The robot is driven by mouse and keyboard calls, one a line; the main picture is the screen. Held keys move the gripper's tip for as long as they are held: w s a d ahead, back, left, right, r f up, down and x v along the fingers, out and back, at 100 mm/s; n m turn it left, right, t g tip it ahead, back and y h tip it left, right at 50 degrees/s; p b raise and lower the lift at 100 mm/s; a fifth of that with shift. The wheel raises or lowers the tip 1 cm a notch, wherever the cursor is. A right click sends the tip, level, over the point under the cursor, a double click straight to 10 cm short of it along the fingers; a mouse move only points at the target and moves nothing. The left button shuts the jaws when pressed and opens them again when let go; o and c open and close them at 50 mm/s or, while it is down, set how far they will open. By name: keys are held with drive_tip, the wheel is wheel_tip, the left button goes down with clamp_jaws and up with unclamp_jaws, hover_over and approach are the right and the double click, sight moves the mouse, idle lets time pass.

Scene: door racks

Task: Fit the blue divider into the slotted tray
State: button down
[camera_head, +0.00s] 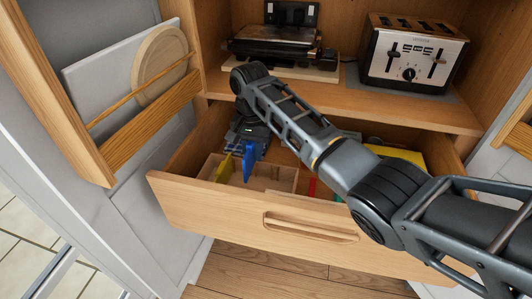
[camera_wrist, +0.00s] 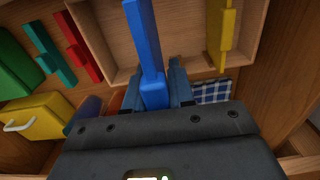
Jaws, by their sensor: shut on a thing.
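The blue divider (camera_head: 249,164) hangs from my gripper (camera_head: 253,147), roughly upright in the head view. In the wrist view the blue divider (camera_wrist: 146,42) sits between the fingers of my gripper (camera_wrist: 154,88), which is shut on its near end. The light wooden slotted tray (camera_wrist: 97,38) lies beyond and under the divider; it also shows in the open drawer in the head view (camera_head: 283,177). A yellow divider (camera_wrist: 226,35) stands in the tray, to the right of the blue one. I cannot tell whether the blue divider touches the tray.
A red divider (camera_wrist: 80,48) and a teal divider (camera_wrist: 50,54) lie left of the tray. A green object (camera_wrist: 16,65), a yellow object with a pale handle (camera_wrist: 40,117) and a checked cloth (camera_wrist: 212,92) are nearby. The drawer front (camera_head: 240,214) and the shelf with a toaster (camera_head: 412,53) bound the space.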

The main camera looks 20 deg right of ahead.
drive_tip(key=shift+w+a+r+p, duration=0.15)
drive_tip(key=shift+w+a+p, duration=0.1)
drive_tip(key=shift+a, duration=0.4)
drive_tip(key=shift+w+a+r+p, duration=0.15)
drive_tip(key=shift+a+p, duration=0.1)
drive_tip(key=shift+a, duration=0.35)
drive_tip(key=shift+p, duration=0.4)
drive_tip(key=shift+f+b, duration=2)
drive_tip(key=shift+f, duration=1)
drive_tip(key=shift+p, duration=0.6)
drive_tip(key=shift+f+b, duration=2.6)
drive_tip(key=shift+f, duration=0.85)
drive_tip(key=c, duration=0.9)
unclamp_jaws()
drive_tip(key=shift+r, duration=0.1)
